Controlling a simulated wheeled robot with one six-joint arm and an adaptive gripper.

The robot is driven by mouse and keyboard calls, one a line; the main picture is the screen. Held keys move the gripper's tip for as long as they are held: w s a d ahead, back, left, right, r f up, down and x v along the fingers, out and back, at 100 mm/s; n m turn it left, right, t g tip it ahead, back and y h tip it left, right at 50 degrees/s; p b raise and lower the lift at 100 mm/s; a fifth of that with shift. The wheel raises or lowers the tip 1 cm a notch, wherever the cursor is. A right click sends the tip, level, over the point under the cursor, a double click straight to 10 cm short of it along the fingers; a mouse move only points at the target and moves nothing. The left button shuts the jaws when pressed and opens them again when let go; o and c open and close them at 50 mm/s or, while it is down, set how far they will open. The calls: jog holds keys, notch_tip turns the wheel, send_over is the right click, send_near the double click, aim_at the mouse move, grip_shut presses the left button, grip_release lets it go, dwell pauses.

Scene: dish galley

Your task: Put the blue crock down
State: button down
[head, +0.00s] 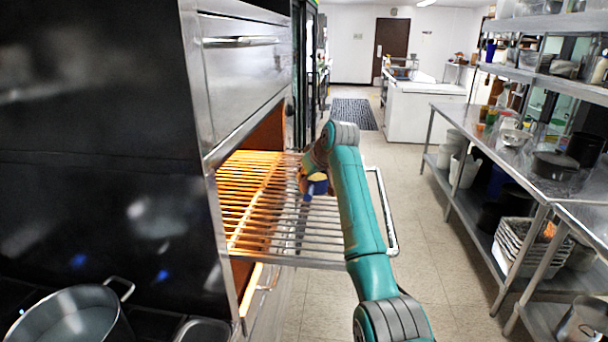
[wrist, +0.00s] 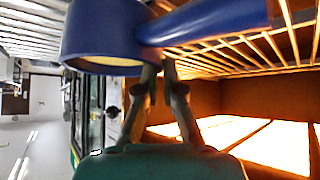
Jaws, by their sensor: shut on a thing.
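The blue crock (head: 317,188) is over the pulled-out wire rack (head: 386,212) of the glowing oven. In the wrist view, which is upside down, the crock (wrist: 100,30) shows its round blue body, pale inside and a thick blue handle (wrist: 205,24). My gripper (wrist: 165,72) is shut on the crock, its fingers meeting near the body and the handle's root. The rack's bars (wrist: 285,45) show just past the crock. I cannot tell whether its base touches them. In the head view my arm partly hides the gripper and rack.
The oven's metal front (head: 240,70) rises close left of the rack. A steel pot (head: 72,318) stands at the lower left. Steel shelving (head: 490,140) with pots and bins lines the right side. The tiled floor (head: 430,240) between is clear.

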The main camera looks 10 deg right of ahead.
jog(key=shift+f, duration=0.15)
jog(key=c, duration=1.2)
grip_release()
jog(key=shift+f, duration=0.1)
jog(key=shift+s, duration=0.1)
